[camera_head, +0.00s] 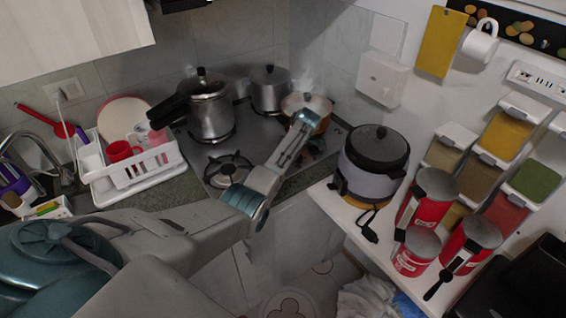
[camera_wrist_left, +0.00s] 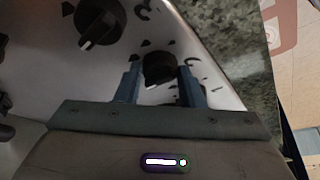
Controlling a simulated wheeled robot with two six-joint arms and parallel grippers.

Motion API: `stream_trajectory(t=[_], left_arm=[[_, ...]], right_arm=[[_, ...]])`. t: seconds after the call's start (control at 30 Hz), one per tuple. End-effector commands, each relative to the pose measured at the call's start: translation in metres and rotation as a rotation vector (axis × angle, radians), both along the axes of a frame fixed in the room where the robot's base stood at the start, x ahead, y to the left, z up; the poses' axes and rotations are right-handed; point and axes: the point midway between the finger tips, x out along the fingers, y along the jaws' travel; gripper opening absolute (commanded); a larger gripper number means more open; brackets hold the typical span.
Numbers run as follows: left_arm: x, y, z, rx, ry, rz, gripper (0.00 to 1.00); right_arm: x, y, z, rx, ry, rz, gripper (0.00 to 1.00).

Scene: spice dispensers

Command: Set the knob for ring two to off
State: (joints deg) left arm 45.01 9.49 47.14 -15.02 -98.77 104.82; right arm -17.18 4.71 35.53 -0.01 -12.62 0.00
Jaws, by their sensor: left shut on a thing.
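My left gripper (camera_wrist_left: 160,76) is at the control knobs of the stove in the left wrist view. Its two blue-grey fingers are on either side of a small black knob (camera_wrist_left: 158,66), shut on it. The knob has a white pointer mark on its lower edge. I cannot clearly read which ring it belongs to. A second, larger black knob (camera_wrist_left: 100,20) is at upper left, with its white pointer toward the lower left. In the head view my left arm reaches to the right side of the stove (camera_head: 262,140), and the held knob cannot be made out. My right gripper is not in view.
A pressure cooker (camera_head: 209,108), a lidded pot (camera_head: 270,90) and a copper-coloured pot (camera_head: 312,104) stand on the stove, the last close by my arm. A rice cooker (camera_head: 374,160) and red tins (camera_head: 425,205) are on the white shelf at right. A dish rack (camera_head: 135,170) is at left.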

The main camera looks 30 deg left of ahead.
Motion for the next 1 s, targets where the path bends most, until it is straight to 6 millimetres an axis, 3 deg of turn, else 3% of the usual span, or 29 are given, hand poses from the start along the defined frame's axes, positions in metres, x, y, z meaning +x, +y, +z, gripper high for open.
stream_trajectory(t=[0.23, 0.27, 0.37, 0.73, 1.0], left_arm=[[0.001, 0.001, 0.002, 0.003, -0.004, 0.001, 0.12], [0.001, 0.001, 0.002, 0.003, -0.004, 0.001, 0.39], [0.001, 0.001, 0.002, 0.003, -0.004, 0.0, 0.57], [0.002, -0.002, 0.005, 0.001, -0.003, -0.002, 0.57], [0.01, -0.019, 0.048, 0.0, -0.008, -0.002, 0.57]], right_arm=[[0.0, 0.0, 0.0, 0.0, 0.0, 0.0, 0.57], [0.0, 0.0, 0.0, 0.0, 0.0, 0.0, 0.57], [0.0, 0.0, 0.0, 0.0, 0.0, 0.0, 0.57], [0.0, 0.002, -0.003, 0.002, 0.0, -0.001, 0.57], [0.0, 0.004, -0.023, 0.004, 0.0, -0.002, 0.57]])
